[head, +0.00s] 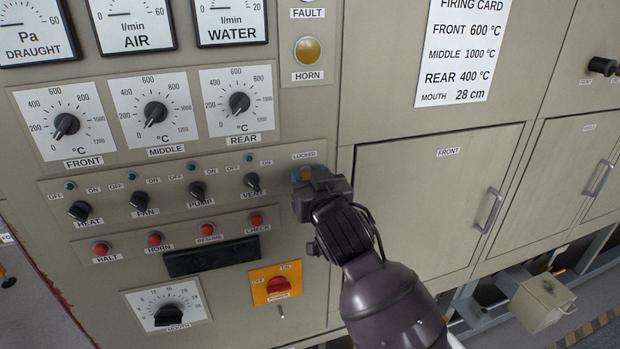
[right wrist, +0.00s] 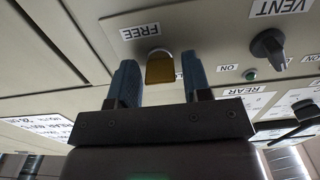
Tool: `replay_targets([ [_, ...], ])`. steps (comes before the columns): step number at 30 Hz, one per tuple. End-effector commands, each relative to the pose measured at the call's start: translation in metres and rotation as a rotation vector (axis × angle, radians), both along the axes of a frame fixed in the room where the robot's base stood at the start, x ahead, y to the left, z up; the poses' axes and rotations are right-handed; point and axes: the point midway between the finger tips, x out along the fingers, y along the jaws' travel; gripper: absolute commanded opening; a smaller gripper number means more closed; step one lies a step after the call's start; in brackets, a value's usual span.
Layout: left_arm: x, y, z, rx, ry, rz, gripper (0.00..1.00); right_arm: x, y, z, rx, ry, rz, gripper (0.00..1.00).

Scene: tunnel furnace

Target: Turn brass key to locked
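The brass key (right wrist: 160,68) sits in the panel between the two blue fingers of my right gripper (right wrist: 160,75) in the right wrist view. The fingers stand open on either side of it, with a narrow gap showing at each side. In the head view my right gripper (head: 306,174) is up against the panel just under the LOCKED label (head: 304,155), and it hides most of the key. A FREE label (right wrist: 139,32) shows beside the key in the right wrist view, upside down. My left gripper is in neither view.
The VENT switch (head: 252,182) is close to the left of my right gripper. Red push buttons (head: 257,220) and the orange power switch (head: 278,285) lie lower left. The FRONT door (head: 430,205) with its handle is to the right.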

Motion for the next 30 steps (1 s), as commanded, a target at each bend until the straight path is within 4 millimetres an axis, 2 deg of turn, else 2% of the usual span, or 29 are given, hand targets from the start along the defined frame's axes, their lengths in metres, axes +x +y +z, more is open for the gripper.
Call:
replay_targets([
  [1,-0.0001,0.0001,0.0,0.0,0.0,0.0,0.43,-0.0001,0.0,-0.0001,0.0,0.0,0.0,0.37],
  [7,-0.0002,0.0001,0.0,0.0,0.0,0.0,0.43,-0.0002,-0.0001,-0.0001,0.0,0.0,0.0,0.06],
  [20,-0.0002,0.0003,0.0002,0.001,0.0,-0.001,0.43,-0.0001,-0.0003,-0.0004,-0.092,-0.029,0.0,0.06],
  [30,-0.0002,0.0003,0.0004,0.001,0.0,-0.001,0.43,0.0,-0.0002,0.0,-0.359,-0.116,0.0,0.06],
])
